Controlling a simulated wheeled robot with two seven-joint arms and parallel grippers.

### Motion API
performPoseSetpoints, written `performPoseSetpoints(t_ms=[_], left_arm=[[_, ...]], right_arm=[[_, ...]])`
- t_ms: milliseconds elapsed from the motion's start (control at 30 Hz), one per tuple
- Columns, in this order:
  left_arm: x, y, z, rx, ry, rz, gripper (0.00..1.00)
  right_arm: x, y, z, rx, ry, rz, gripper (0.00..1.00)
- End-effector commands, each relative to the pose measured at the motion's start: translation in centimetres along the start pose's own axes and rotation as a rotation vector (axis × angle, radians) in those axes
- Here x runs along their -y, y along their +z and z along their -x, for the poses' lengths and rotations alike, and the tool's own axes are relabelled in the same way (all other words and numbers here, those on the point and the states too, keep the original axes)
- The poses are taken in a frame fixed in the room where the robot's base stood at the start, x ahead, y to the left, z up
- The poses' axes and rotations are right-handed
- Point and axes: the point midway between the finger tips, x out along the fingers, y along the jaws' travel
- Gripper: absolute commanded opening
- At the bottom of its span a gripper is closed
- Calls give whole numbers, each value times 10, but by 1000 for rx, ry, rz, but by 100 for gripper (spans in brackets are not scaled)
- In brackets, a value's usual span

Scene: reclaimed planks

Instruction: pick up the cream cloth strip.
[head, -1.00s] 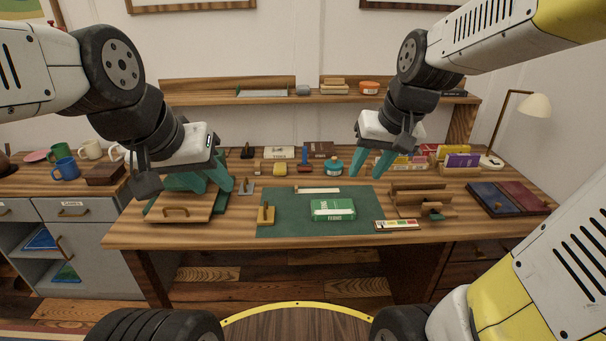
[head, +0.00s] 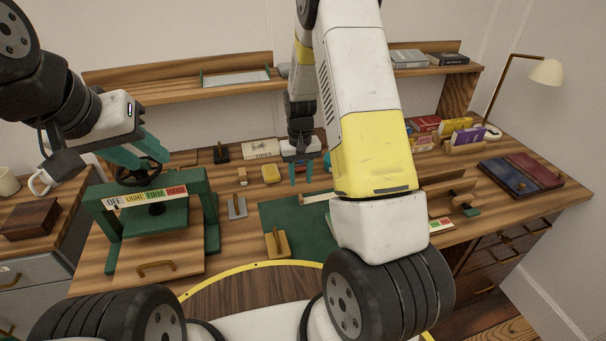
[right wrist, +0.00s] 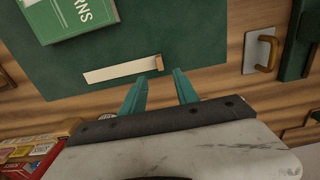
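The cream cloth strip (right wrist: 115,71) lies flat on the green mat (right wrist: 185,28), with a small wooden piece (right wrist: 159,62) at its right end in the right wrist view. In the head view the strip (head: 316,198) is partly hidden by my right arm. My right gripper (right wrist: 161,76) is open and empty, its fingertips just beside the strip's wooden-piece end; it also shows in the head view (head: 303,173), above the mat's back edge. My left gripper (head: 140,153) has its fingers apart near the wheel of a green press, apparently empty.
The green press (head: 205,215) stands at the left, with a label of settings. A wooden-handled block (head: 277,243) stands at the mat's front left. Books (head: 462,138) and a lamp (head: 545,72) are at the right.

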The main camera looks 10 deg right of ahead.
Motion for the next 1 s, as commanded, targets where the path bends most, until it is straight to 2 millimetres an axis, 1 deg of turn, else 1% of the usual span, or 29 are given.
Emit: performPoseSetpoints(t_ms=[33,267,400,500,600,800,867,900,1000], left_arm=[[0,0,0,0,0,0,36],[0,0,0,0,0,0,36],[0,0,0,0,0,0,36],[0,0,0,0,0,0,36],[0,0,0,0,0,0,36],[0,0,0,0,0,0,36],[0,0,0,0,0,0,36],[0,0,0,0,0,0,36],[0,0,0,0,0,0,36]], right_arm=[[0,1,-7,4,0,-1,36],[1,2,-33,3,0,0,36],[1,2,-56,5,-1,0,36],[1,2,-67,2,-1,-1,36],[1,1,-71,0,-2,-1,36],[2,1,-71,-1,-2,-1,36],[2,1,-71,-1,-2,-1,25],[2,1,-71,-1,-2,0,17],[2,1,-71,-1,-2,0,0]])
